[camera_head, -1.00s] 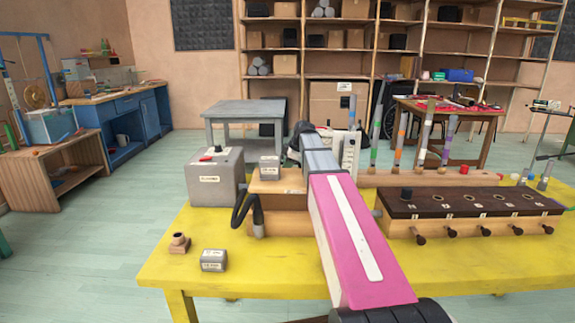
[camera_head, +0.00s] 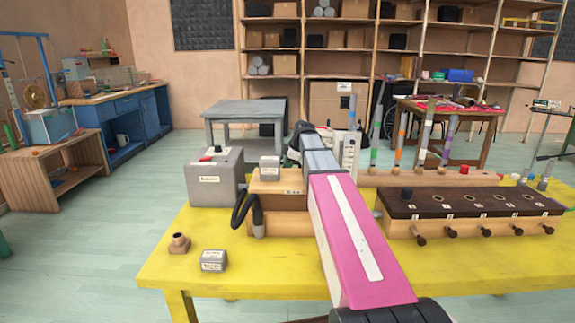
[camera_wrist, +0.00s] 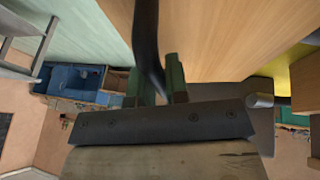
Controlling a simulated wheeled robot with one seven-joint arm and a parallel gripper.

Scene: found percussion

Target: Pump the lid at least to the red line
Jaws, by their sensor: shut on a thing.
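A wooden box with a pale lid (camera_head: 283,186) stands on the yellow table, left of my arm. A grey block (camera_head: 270,168) sits on the lid. The far end of my arm reaches behind the box, where my gripper is hidden in the head view. In the wrist view my gripper (camera_wrist: 156,78) is shut on a dark, curved handle-like piece (camera_wrist: 146,30) beside a large wooden surface (camera_wrist: 240,45). Where that piece joins the lid is not clear. A white upright scale (camera_head: 349,155) stands behind my arm; I cannot make out a red line on it.
A grey box with a red button (camera_head: 215,178) stands left of the lid box, with a black hose (camera_head: 241,210) between them. A small grey block (camera_head: 213,261) and a brown fitting (camera_head: 179,244) lie in front. A dark-topped wooden chest (camera_head: 465,203) stands right of my arm.

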